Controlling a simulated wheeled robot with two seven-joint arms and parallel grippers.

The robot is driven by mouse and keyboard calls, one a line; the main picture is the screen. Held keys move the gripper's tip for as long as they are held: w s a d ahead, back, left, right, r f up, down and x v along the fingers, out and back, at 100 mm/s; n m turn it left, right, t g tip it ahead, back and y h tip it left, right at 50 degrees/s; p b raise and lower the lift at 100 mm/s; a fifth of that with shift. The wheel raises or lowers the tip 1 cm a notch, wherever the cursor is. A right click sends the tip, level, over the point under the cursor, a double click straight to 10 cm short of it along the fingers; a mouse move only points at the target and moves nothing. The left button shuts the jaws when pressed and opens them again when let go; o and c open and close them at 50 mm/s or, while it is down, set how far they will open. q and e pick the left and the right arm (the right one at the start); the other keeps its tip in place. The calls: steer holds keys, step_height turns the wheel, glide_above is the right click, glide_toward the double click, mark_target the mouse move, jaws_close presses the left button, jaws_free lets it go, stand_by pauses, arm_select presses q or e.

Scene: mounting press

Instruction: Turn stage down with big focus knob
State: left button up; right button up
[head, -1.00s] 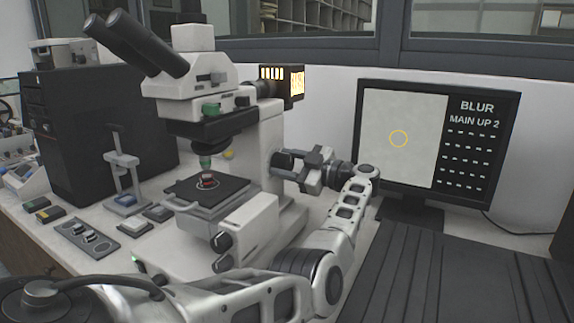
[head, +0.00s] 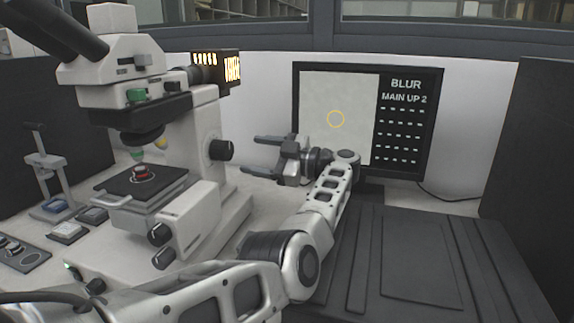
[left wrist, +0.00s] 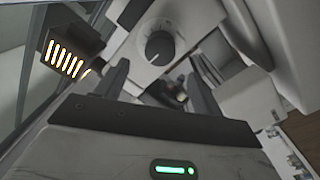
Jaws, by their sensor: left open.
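The microscope (head: 185,125) stands at the left of the head view. Its large round black focus knob (head: 221,150) sticks out from the right side of the column, and it also shows in the left wrist view (left wrist: 158,47). The dark stage (head: 118,186) carries a small red-ringed sample (head: 143,173) below the objective. My left gripper (head: 252,154) is open, its two fingers pointing at the knob from the right with a gap between. In the left wrist view the open fingers (left wrist: 157,72) lie either side of the knob's line. My right gripper is out of view.
A monitor (head: 410,165) behind my left arm reads "BLUR" and "MAIN UP 2", with a yellow circle on a pale picture. Smaller black knobs (head: 160,234) sit low on the microscope's front. A lit lamp housing (head: 215,70) is above the focus knob. A dark ribbed surface (head: 420,260) lies clear at right.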

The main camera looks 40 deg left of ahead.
arm_select(q)
steer(key=b+v, duration=0.7)
steer(key=shift+d, duration=0.25)
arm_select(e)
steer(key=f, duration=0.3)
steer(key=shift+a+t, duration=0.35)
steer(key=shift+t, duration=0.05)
arm_select(q)
steer(key=shift+w, duration=0.1)
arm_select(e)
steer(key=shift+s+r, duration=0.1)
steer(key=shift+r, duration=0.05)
